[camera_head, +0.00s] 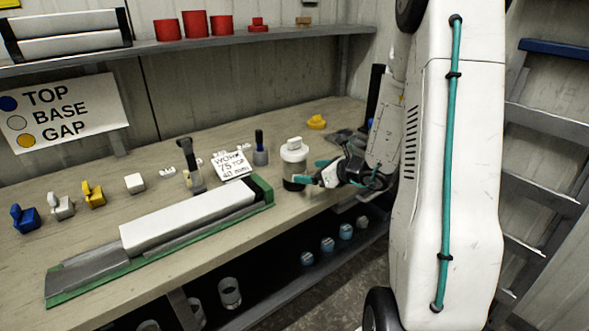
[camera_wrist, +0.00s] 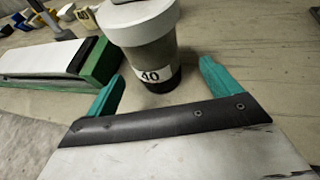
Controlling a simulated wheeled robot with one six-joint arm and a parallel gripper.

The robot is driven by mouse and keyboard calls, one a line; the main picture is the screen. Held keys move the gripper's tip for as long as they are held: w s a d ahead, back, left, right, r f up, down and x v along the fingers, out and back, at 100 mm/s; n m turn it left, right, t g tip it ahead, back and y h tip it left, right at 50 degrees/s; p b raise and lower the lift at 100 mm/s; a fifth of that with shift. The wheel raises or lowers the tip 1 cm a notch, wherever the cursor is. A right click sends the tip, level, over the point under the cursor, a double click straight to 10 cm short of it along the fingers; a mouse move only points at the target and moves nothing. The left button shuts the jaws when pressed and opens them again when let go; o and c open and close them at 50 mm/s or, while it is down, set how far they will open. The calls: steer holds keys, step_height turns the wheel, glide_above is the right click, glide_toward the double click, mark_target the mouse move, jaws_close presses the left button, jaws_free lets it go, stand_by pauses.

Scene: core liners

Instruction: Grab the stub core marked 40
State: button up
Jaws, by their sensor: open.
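The stub core marked 40 (camera_wrist: 155,57) stands upright on the bench. It is a grey-green cylinder with a wide white cap, a dark base and a white label reading 40 in the wrist view. It also shows in the head view (camera_head: 294,165), right of the handwritten card. My gripper (camera_head: 318,176) is beside it, low over the bench. In the wrist view my gripper (camera_wrist: 160,82) is open, with one teal finger left of the core and one right of it. The core stands just beyond or between the fingertips; I cannot tell whether they touch it.
A green-edged tray (camera_head: 262,192) with a long white block lies left of the core. A handwritten card (camera_head: 231,165) and a dark-handled tool (camera_head: 260,147) stand nearby. A yellow piece (camera_head: 316,122) sits behind. Blue-capped cylinders (camera_head: 327,244) stand on the lower shelf.

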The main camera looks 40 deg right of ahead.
mark_target(304, 173)
steer(key=x, duration=0.5)
steer(key=shift+w+a+f, duration=0.1)
steer(key=shift+a+f, duration=0.05)
steer(key=shift+a, duration=0.2)
steer(key=shift+c, duration=0.3)
steer(key=c, duration=1.5)
